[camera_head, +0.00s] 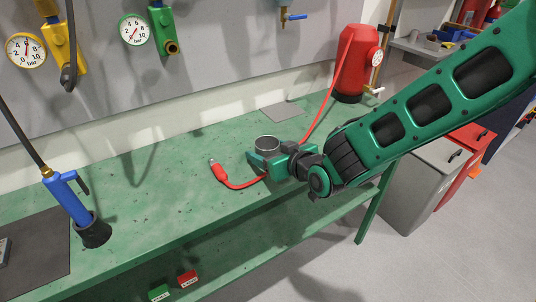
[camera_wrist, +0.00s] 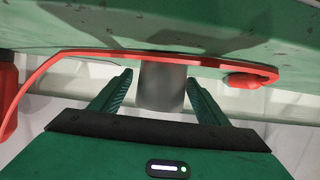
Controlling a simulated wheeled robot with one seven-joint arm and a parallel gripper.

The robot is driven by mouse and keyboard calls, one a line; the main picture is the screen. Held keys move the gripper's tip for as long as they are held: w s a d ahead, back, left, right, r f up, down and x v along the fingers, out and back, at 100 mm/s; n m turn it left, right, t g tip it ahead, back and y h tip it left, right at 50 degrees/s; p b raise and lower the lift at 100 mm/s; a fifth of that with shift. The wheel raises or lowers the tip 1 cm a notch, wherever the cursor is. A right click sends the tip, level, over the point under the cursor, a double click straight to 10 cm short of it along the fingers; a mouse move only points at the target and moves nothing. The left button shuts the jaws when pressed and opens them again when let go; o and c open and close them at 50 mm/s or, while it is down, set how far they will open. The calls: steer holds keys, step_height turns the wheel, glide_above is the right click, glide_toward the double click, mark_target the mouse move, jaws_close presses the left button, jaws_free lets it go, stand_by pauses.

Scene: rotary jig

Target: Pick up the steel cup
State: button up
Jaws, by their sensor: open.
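The steel cup (camera_head: 267,144) is a grey metal cylinder on the green bench, near the middle of the head view. In the wrist view the cup (camera_wrist: 162,88) shows between the two fingers. My gripper (camera_head: 268,158) is at the cup, with a finger on either side of it. In the wrist view my gripper (camera_wrist: 158,90) is open, and gaps show between each finger and the cup. The cup's lower part is hidden by the gripper in the head view.
A red hose (camera_head: 238,186) with a red end piece lies close in front of the cup. A red tank (camera_head: 355,65) stands at the bench's back right. The green bench (camera_head: 150,205) between is clear.

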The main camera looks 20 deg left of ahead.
steer(key=shift+w+a, duration=0.1)
steer(key=c, duration=1.2)
steer(key=shift+r, duration=0.1)
